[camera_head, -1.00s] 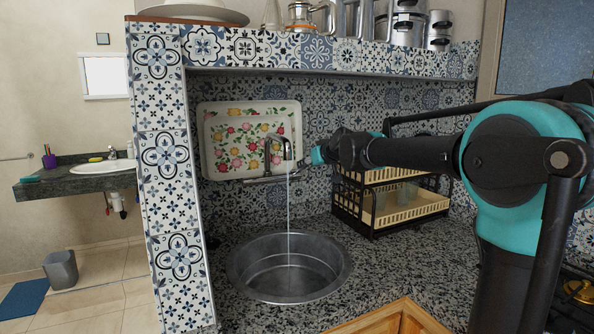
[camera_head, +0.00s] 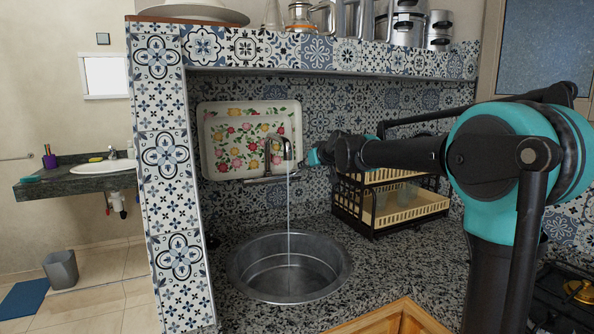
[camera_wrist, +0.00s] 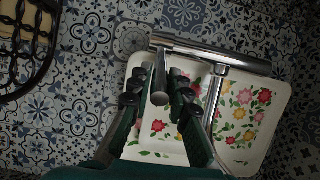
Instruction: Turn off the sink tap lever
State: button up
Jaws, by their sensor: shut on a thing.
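The chrome sink tap (camera_head: 270,155) is mounted on the tiled wall in front of a flowered tray. A thin stream of water (camera_head: 288,225) runs from its spout into the round metal sink (camera_head: 245,272). My gripper (camera_head: 308,158) is just right of the tap, and its fingertips are too small to make out in the head view. In the wrist view, my gripper (camera_wrist: 158,88) has its dark fingers on both sides of the chrome tap lever (camera_wrist: 159,82), shut on it. The tap body (camera_wrist: 215,56) runs to the right above the fingers.
The flowered tray (camera_head: 225,115) leans behind the tap. A dark dish rack (camera_head: 405,213) stands on the granite counter (camera_head: 400,260) beneath my arm. A tiled shelf (camera_head: 330,52) with pots runs above. A tiled pillar (camera_head: 165,180) stands left of the sink.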

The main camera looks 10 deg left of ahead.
jog(key=shift+s+f, duration=0.1)
jog(key=shift+s+d+f, duration=0.15)
jog(key=shift+f, duration=0.25)
jog(key=shift+s+d+f, duration=0.15)
jog(key=shift+f, duration=0.25)
jog(key=o, duration=0.9)
jog(key=shift+f, duration=0.15)
jog(key=shift+c, duration=0.2)
jog(key=v, duration=0.8)
jog(key=shift+s+d, duration=0.1)
